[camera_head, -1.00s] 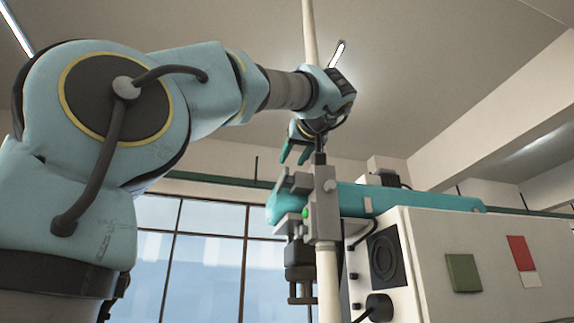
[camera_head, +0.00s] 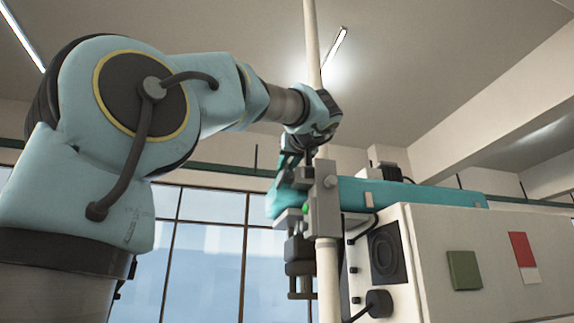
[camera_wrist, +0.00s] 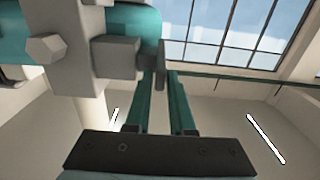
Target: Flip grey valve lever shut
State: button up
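The grey valve lever shows as a thin grey plate (camera_wrist: 161,65) beside a grey block in the wrist view. In the head view, a grey piece that appears to be the lever (camera_head: 302,178) stands left of the grey bracket on the pale pole. My gripper (camera_head: 288,170) is at the teal cylinder's left end, pointing down. In the wrist view my gripper (camera_wrist: 167,76) has its two teal fingers apart, with a gap between them. The lever's edge is close to the fingertips. I cannot tell whether they touch it. My wrist and fingers partly hide this spot in the head view.
The grey bracket (camera_head: 323,205) with a green button is fixed to the pale pole (camera_head: 327,280). The teal cylinder (camera_head: 400,194) lies behind it on a white cabinet (camera_head: 470,235). Free air lies left of the pole, before the windows (camera_head: 205,260).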

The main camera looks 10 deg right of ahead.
grip_shut()
jog(key=shift+f, duration=0.1)
jog(key=f+b, duration=0.1)
jog(key=b, duration=0.3)
jog(key=shift+t, duration=0.4)
jog(key=shift+t+b, duration=0.3)
jog(key=shift+b, duration=0.55)
jog(key=shift+r, duration=0.25)
jog(key=shift+o, duration=2.2)
grip_release()
